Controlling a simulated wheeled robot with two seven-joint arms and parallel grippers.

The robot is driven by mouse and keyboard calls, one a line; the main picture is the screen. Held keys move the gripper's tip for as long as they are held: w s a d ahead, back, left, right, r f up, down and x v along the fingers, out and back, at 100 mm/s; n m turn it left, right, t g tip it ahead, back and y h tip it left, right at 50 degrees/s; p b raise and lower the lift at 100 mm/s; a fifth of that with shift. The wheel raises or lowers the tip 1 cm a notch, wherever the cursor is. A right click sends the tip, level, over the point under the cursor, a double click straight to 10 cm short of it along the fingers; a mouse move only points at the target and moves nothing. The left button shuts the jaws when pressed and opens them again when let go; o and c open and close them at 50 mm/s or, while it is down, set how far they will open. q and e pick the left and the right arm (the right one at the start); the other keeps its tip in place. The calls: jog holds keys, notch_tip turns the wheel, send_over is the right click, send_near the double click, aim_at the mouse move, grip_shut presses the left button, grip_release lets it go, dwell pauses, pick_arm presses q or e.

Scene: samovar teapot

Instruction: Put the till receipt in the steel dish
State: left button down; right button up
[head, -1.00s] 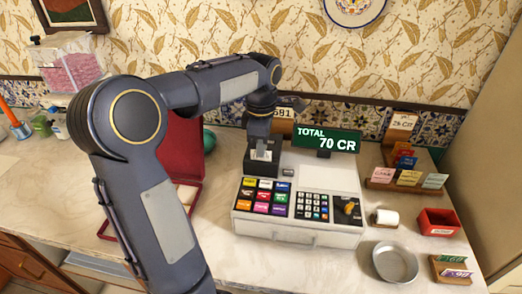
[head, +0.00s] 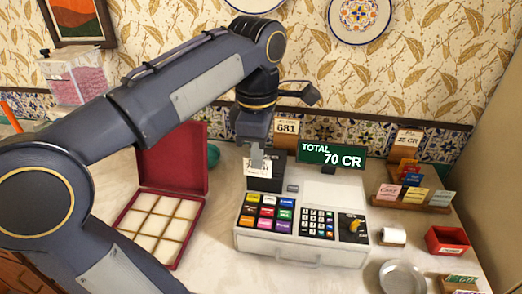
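The till receipt (head: 257,169) is a small white slip with dark print, at the black receipt printer (head: 266,183) on the back left of the till. My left gripper (head: 257,158) points down over it. Its fingers look closed together on the receipt's upper part, and the slip shows below them. I cannot tell whether its lower end is clear of the printer. The steel dish (head: 402,279) is a round, shallow, empty-looking dish on the counter at the lower right, partly cut by the picture's edge. My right gripper is not in view.
The white till (head: 300,250) with its green display (head: 331,155) stands between gripper and dish. A red box (head: 447,241), a white paper roll (head: 394,236) and a card rack (head: 411,203) are at the right. An open red case (head: 170,182) lies behind my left arm.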

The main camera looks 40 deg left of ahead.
pick_arm(q)
notch_tip(320, 180, up, 6)
jog(key=s+d+p, duration=0.1)
jog(key=p, duration=0.4)
jog(key=shift+s, duration=0.4)
dwell(0.4)
